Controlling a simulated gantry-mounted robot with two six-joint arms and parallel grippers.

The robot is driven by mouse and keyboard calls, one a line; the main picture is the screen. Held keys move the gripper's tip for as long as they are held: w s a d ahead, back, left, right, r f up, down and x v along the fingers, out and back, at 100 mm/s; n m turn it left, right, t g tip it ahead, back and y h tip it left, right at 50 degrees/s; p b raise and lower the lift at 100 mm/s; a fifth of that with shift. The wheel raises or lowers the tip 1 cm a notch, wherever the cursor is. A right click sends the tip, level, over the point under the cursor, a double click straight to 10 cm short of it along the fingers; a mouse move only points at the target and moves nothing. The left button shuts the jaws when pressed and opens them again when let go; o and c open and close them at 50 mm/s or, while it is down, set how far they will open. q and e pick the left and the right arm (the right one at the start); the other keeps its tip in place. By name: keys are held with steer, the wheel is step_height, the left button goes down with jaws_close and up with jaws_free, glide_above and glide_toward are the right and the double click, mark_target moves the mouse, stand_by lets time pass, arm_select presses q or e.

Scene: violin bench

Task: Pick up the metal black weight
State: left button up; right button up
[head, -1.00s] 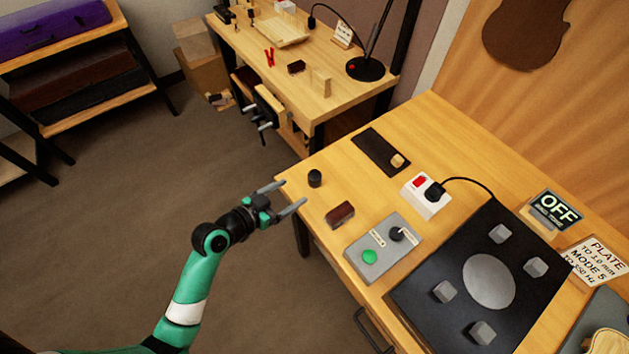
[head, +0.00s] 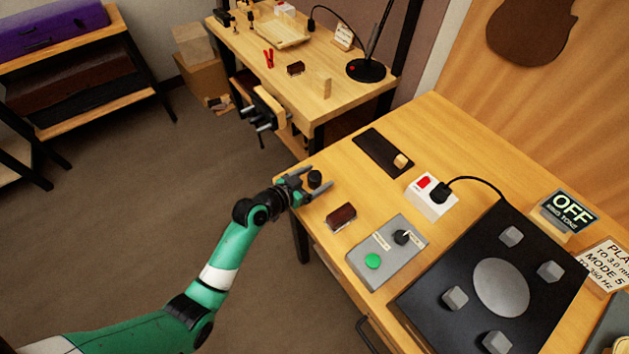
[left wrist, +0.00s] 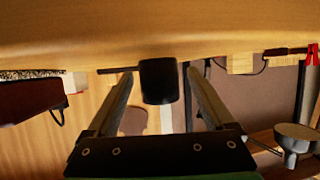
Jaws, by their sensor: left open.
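The black metal weight (head: 314,179) is a small dark cylinder standing on the near left corner of the front bench. My left gripper (head: 312,180) is open at the bench edge, with one finger on each side of the weight. In the left wrist view the weight (left wrist: 159,81) shows between the tips of the two open fingers (left wrist: 160,88), with a gap on each side. The wrist picture appears upside down, with the bench top along its upper edge. My right gripper is not in view.
A dark red block (head: 341,216) lies close to the gripper's right. Beyond it are a grey control box (head: 387,252), a white switch box (head: 431,197), a dark mat (head: 378,150) and a black plate (head: 460,290) with grey blocks. Bare bench top lies behind the weight.

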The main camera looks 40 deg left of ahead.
mark_target(315, 175)
arm_select(q)
jaws_close()
stand_by(0.3)
steer(key=shift+r, duration=0.25)
steer(key=shift+r, duration=0.25)
step_height(315, 175, up, 3)
steer(key=shift+f+p, duration=0.2)
steer(key=shift+p, duration=0.8)
steer(key=s+d+r+p, duration=0.2)
steer(key=d+r+p, duration=0.1)
steer(key=d, duration=0.3)
steer(key=s+d+r+p, duration=0.2)
steer(key=d+r+p, duration=0.1)
steer(key=d+r, duration=0.3)
steer(key=shift+s+d+r, duration=0.25)
steer(key=shift+d+r, duration=0.05)
steer(key=shift+d, duration=0.35)
